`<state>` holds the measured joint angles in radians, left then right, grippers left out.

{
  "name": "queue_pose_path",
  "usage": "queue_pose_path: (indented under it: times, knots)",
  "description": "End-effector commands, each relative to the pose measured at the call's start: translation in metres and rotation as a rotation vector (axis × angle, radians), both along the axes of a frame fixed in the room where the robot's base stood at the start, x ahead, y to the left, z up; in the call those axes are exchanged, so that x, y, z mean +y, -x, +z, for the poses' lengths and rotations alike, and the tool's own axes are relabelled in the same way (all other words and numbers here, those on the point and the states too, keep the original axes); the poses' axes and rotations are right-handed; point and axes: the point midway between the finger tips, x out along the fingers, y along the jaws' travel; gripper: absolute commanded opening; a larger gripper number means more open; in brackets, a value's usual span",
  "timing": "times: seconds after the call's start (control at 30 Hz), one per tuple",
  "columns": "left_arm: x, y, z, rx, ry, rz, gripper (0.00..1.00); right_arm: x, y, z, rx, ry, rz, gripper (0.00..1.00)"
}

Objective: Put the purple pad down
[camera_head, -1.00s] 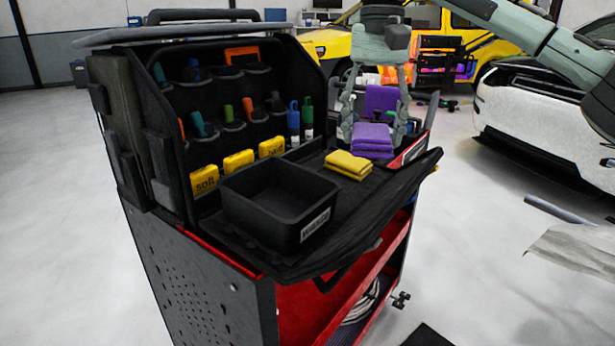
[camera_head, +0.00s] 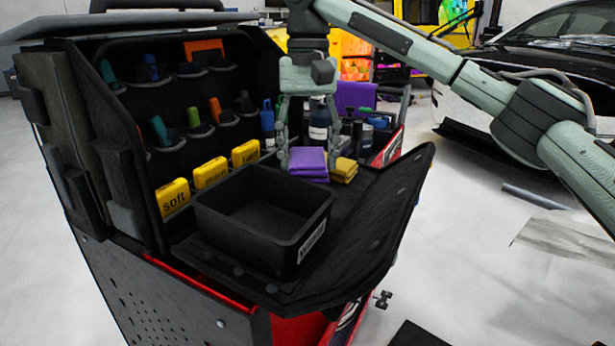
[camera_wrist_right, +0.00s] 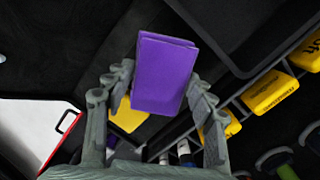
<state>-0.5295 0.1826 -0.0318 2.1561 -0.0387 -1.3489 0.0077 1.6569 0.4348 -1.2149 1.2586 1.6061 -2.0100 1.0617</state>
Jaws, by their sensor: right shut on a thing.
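My right gripper (camera_head: 308,150) is shut on the purple pad (camera_head: 307,164), a small folded block, above the black fold-down shelf of the cart. The right wrist view shows the pad (camera_wrist_right: 165,75) between the two fingers. A yellow pad (camera_head: 344,170) is just right of it in the head view, and it is partly hidden behind the purple pad in the wrist view (camera_wrist_right: 128,116). I cannot tell whether the purple pad touches the shelf. My left gripper is not in view.
A black open bin (camera_head: 262,215) stands on the shelf (camera_head: 375,225), in front of the pad. Yellow labelled blocks (camera_head: 210,173) line the back. Bottles (camera_head: 318,122) and a purple cloth (camera_head: 355,96) are behind the gripper. The shelf's right part is bare.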

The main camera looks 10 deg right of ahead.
Motion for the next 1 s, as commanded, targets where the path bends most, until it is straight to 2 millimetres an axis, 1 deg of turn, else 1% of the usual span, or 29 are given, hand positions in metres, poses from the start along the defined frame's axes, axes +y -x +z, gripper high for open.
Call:
queue_pose_path:
  times: [0.03,0.17,0.23,0.53,0.97,1.0]
  knots:
    - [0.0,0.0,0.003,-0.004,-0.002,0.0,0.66,0.0,0.0,-0.01,0.003,0.0,0.0,0.32]
    - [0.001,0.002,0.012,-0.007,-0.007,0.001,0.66,-0.001,0.0,-0.029,0.003,0.0,-0.001,0.32]
    - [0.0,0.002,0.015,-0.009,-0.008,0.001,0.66,0.0,0.0,-0.035,0.001,0.001,-0.001,0.32]
    - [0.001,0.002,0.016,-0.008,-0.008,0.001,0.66,0.0,0.0,-0.036,0.001,0.0,0.0,0.32]
    - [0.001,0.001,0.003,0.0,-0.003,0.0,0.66,0.0,0.0,-0.042,0.001,0.0,0.0,0.32]
    - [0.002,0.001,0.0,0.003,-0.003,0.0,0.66,0.0,0.0,-0.043,0.001,0.0,0.0,0.56]
